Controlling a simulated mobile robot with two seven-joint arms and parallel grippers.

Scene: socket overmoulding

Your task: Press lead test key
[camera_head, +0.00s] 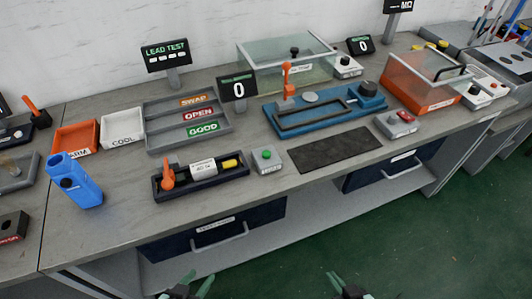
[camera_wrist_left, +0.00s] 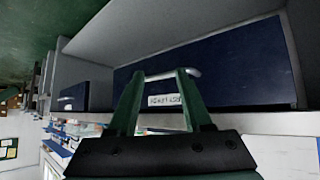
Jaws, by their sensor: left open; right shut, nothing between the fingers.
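A small grey box with a green button (camera_head: 265,156) stands on the bench, right of a dark test fixture (camera_head: 203,181) with an orange lever. A LEAD TEST display (camera_head: 167,55) stands upright behind. I cannot read a label on the green button box. My left gripper (camera_head: 197,278) is open and empty at the bottom of the head view, below and in front of the bench; its fingers also show in the left wrist view (camera_wrist_left: 160,76). My right gripper (camera_head: 348,281) is shut and empty at the bottom, also in front of the bench.
A blue bottle-shaped object (camera_head: 76,181) stands at the left. SWAP, OPEN and GOOD trays (camera_head: 160,137) lie behind the fixture. A dark mat (camera_head: 328,150) lies right of the button box. A drawer with a bar handle (camera_head: 218,236) is under the bench edge.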

